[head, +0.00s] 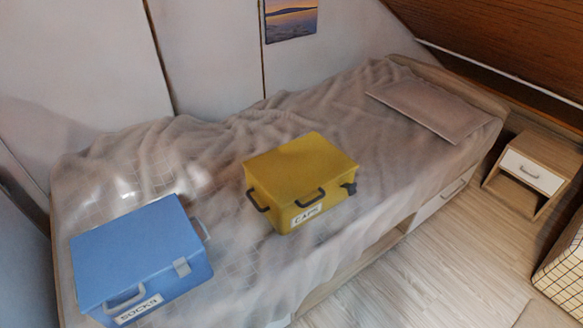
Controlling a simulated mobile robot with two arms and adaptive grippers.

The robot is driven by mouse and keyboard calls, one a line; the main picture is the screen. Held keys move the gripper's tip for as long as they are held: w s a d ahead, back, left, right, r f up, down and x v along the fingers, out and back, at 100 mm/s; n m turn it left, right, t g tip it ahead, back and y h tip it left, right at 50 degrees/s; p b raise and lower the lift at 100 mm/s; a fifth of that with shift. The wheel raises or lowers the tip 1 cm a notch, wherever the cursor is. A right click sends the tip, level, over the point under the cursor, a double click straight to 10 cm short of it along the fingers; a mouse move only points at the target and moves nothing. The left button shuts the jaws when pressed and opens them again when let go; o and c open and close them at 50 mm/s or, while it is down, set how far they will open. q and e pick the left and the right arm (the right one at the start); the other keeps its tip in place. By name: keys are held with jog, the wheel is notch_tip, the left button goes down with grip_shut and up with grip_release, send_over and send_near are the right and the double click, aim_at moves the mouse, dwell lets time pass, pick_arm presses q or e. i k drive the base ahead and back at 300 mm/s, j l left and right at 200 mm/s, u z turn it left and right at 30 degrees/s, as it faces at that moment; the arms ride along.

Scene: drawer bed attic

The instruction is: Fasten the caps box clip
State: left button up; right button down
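The caps box (275,174) is a yellow box with a closed-looking lid and a "CAPS" label (307,215). It stands on the middle of the bed. A dark loop handle (309,199) is above the label, and another dark loop (258,200) is on its left side. A small dark piece (350,188), probably the clip, sticks out near the box's right corner. It looks swung away from the wall, but it is too small to be sure. Neither of my grippers shows in the head view.
A pillow (428,107) lies at the bed's far end. A nightstand (535,172) stands right of the bed. Floor (420,285) before the bed is clear.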

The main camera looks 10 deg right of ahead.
aim_at(351, 188)
jog(key=k+z, duration=0.5)
jog(key=z, duration=0.25)
